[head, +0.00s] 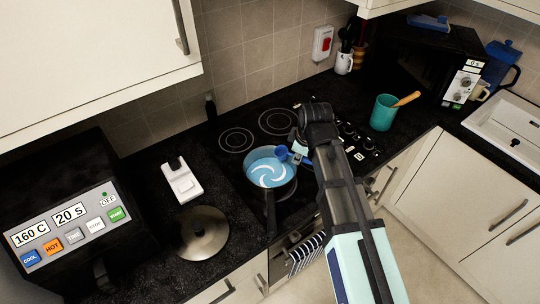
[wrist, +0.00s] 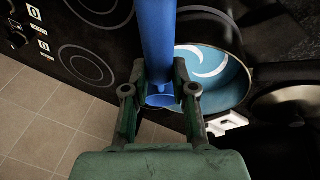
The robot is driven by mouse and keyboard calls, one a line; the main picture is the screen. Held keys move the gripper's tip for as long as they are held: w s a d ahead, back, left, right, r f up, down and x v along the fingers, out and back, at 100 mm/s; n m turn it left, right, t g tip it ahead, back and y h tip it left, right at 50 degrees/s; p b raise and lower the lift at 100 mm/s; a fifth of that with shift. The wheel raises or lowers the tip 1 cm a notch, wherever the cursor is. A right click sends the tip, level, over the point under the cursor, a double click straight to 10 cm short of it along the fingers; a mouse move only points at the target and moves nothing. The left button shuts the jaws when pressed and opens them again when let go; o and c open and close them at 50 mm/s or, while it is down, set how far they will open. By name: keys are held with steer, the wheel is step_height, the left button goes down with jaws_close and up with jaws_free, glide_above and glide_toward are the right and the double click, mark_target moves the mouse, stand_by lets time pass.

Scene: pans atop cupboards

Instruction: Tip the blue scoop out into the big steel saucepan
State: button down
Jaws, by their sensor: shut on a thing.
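The big steel saucepan (head: 291,177) stands on the hob with its dark handle toward the front. Inside it is a blue surface with white swirl marks; it also shows right of my gripper in the wrist view (wrist: 246,88). My gripper (head: 298,150) is at the pan's back right rim. It is shut on the blue scoop (head: 282,153), which is over the pan's back right edge in the head view. In the wrist view the blue scoop (wrist: 157,40) runs up from between the fingers (wrist: 160,92). What the scoop holds, and its exact tilt, I cannot tell.
A round lid (head: 203,235) lies on the counter left of the pan. A white device (head: 181,182) is behind it. A control panel (head: 70,230) is at far left. A teal cup (head: 383,112) with a wooden utensil stands right of the hob. Wall cupboards (head: 90,50) overhang the counter.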

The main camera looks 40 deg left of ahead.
steer(key=shift+w+d+g+y, duration=0.3)
steer(key=shift+w+g+y, duration=0.3)
steer(key=shift+w+g, duration=0.35)
steer(key=shift+r, duration=0.1)
steer(key=shift+r+g, duration=0.45)
steer(key=shift+r, duration=1)
steer(key=shift+m, duration=0.4)
